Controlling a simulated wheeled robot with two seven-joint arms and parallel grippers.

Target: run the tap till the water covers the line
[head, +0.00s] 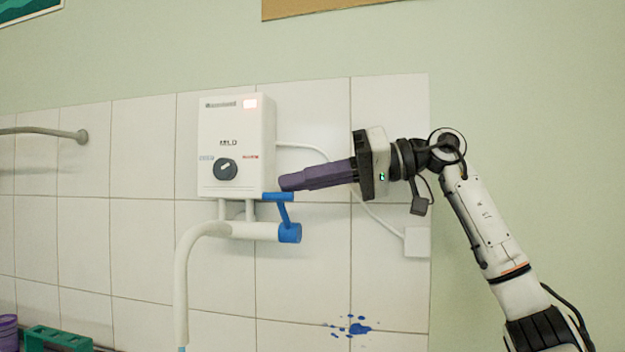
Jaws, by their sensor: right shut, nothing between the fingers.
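The tap is a white curved spout (181,285) under a white wall heater (236,120). Its blue lever (284,212) rises from a blue knob at the right end of the pipe, with a flat bar on top. A pale blue spot shows at the spout's lower end, at the picture's bottom edge; I cannot tell whether it is running water. My right gripper (284,184) is shut and empty, its purple fingers pointing left. The tips are just above the lever's top bar; I cannot tell whether they touch it. No vessel, water level or line shows under the spout.
A purple container (8,332) and a green crate (57,339) stand at the lower left. A grey pipe (45,131) juts in at the left. A white cable runs from the heater to a wall box (417,242). Blue splashes (358,328) mark the tiles.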

